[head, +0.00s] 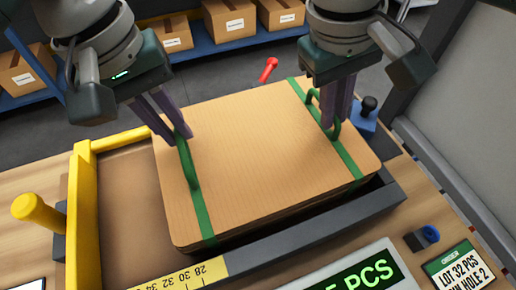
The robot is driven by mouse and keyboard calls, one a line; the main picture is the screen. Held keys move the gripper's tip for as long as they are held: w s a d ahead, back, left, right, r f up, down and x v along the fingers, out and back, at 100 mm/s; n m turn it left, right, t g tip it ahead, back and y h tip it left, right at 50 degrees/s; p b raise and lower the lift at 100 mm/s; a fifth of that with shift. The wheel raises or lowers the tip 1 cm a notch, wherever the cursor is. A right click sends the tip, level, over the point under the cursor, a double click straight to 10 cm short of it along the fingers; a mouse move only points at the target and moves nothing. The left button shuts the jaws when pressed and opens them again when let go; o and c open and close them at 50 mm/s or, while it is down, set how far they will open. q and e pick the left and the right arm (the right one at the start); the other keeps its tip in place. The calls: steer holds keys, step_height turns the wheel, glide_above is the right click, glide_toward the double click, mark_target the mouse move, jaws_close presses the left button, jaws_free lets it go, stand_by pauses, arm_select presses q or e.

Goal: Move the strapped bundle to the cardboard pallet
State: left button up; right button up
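The strapped bundle (255,150) is a flat stack of tan cardboard blanks with two green straps, each with a raised loop handle. It is in or just over the stacker bay (125,215); I cannot tell whether its underside touches the bed. My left gripper (179,138) has its fingers closed around the far end of the left green handle (190,168). My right gripper (329,122) has its fingers closed around the middle of the right green handle (312,97). I cannot make out a cardboard pallet in this view.
A yellow fence (86,225) with a yellow knob (38,212) borders the bay's left. A dark rail (310,237), ruler and counter display (355,283) lie in front. A red-tipped lever (268,70) stands behind. Boxes (230,18) fill a blue rack. A grey panel (460,120) stands right.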

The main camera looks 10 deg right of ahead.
arm_select(q)
jaws_close()
arm_select(e)
jaws_close()
arm_select(q)
steer(key=shift+r, duration=0.1)
arm_select(e)
steer(key=shift+r, duration=0.1)
stand_by(0.5)
